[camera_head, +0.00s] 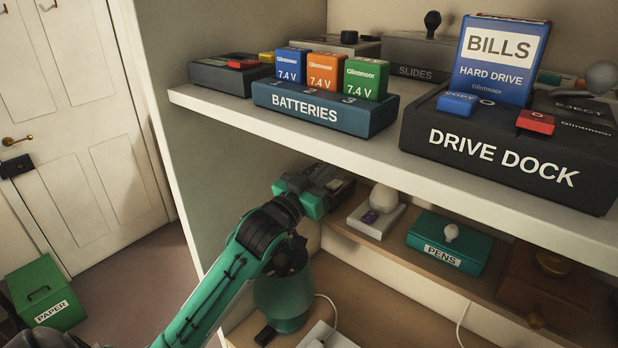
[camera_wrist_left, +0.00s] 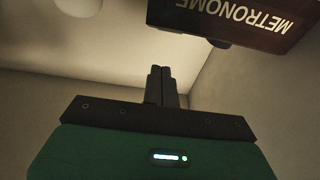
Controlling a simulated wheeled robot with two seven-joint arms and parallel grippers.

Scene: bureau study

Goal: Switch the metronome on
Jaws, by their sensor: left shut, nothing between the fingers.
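The metronome (camera_wrist_left: 235,18) shows in the left wrist view as a dark brown box at the top right, its METRONOME lettering upside down and its upper part cut off by the frame edge. A dark rounded part (camera_wrist_left: 219,43) shows at its edge. My left gripper (camera_wrist_left: 162,72) is shut and empty, its fingertips apart from the metronome in that picture. In the head view my left gripper (camera_head: 328,176) reaches under the upper shelf, at the left end of the lower shelf. It hides much of what is there, and I cannot make out the metronome's switch.
The upper shelf (camera_head: 350,142) hangs above my left gripper, with a batteries box (camera_head: 318,112) and a drive dock (camera_head: 500,150) on it. Right of the gripper are a pale device (camera_head: 376,218) and a pens box (camera_head: 450,242). A green lamp (camera_head: 283,300) stands below.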

